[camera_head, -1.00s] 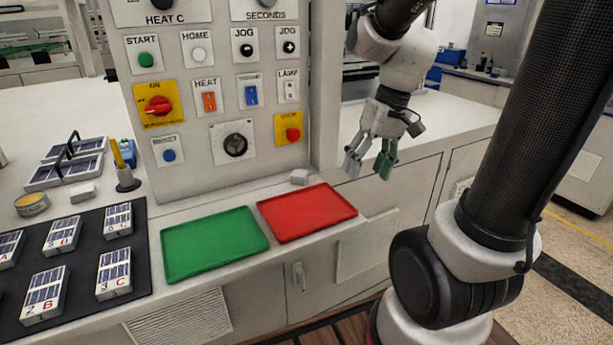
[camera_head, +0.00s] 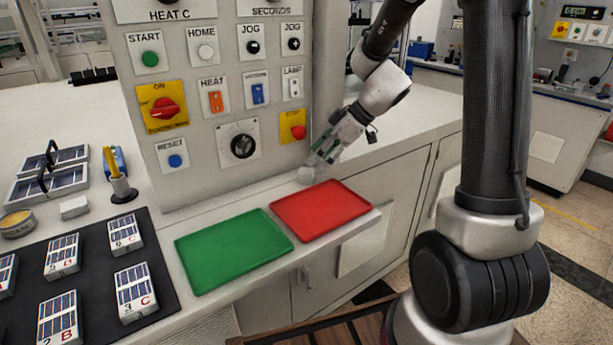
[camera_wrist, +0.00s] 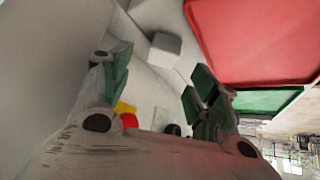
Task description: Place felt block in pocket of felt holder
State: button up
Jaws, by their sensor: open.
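A small pale grey block (camera_head: 306,175), which looks like the felt block, lies on the ledge at the foot of the control panel, just behind the red tray. In the wrist view the block (camera_wrist: 166,48) shows beyond and between my fingertips. My gripper (camera_head: 318,158) is open, tilted down, with its tips close to the block; I cannot tell whether they touch it. In the wrist view both green-padded fingers of my gripper (camera_wrist: 162,72) are spread. I cannot clearly make out a felt holder with a pocket.
A red tray (camera_head: 320,210) and a green tray (camera_head: 233,250) sit on the ledge. The control panel (camera_head: 185,100) rises behind. At left are a dark mat (camera_head: 95,285) with several solar-cell blocks, another pale block (camera_head: 74,207) and a cup (camera_head: 121,188) with something yellow.

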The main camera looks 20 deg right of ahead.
aim_at(306, 171)
jog(key=x, duration=0.5)
jog(key=shift+s+f, duration=0.15)
jog(key=c, duration=0.9)
